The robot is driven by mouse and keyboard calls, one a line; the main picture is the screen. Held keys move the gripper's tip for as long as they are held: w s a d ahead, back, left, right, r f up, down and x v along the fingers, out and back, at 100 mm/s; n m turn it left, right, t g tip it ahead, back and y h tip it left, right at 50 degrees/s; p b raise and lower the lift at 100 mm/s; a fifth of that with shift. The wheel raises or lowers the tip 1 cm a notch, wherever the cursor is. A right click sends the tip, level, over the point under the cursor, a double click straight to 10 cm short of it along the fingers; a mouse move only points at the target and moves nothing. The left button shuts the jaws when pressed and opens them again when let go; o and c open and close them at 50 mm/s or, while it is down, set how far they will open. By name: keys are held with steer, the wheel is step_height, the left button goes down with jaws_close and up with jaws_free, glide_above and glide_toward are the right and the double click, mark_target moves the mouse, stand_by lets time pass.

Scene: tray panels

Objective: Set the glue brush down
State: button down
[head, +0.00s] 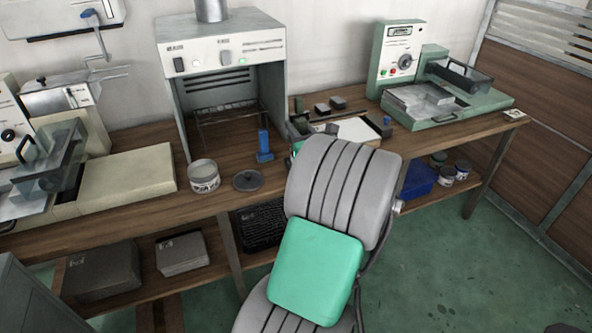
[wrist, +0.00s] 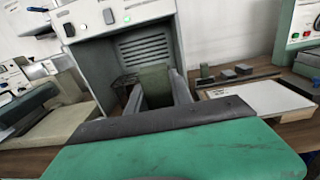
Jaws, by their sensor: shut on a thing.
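In the wrist view my gripper (wrist: 156,78) has its two grey fingers closed on an olive-green block-like piece, which I take to be the glue brush (wrist: 154,88). Only its upper part shows; its lower end and any bristles are hidden behind my gripper's body. It is in front of the hooded machine, and I cannot tell whether it touches the bench. In the head view my arm's grey and green links hide most of the gripper and the brush. A round glue tin (head: 204,177) stands on the wooden bench (head: 222,203), left of my arm.
A dark round lid (head: 248,180) lies beside the tin. A blue upright piece on a base (head: 264,148) stands near my gripper. The hooded machine (head: 222,55) is behind, a white board (head: 360,130) and green machine (head: 440,100) to the right. Bench space around the lid is narrow.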

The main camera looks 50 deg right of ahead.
steer(key=w+d+f, duration=0.9)
steer(key=d+f, duration=0.1)
steer(key=f, duration=0.3)
steer(key=shift+w+d+b, duration=0.2)
steer(key=shift+w+b, duration=0.05)
steer(key=shift+b, duration=0.15)
steer(key=c, duration=1.1)
jaws_free()
steer(key=shift+f, duration=0.1)
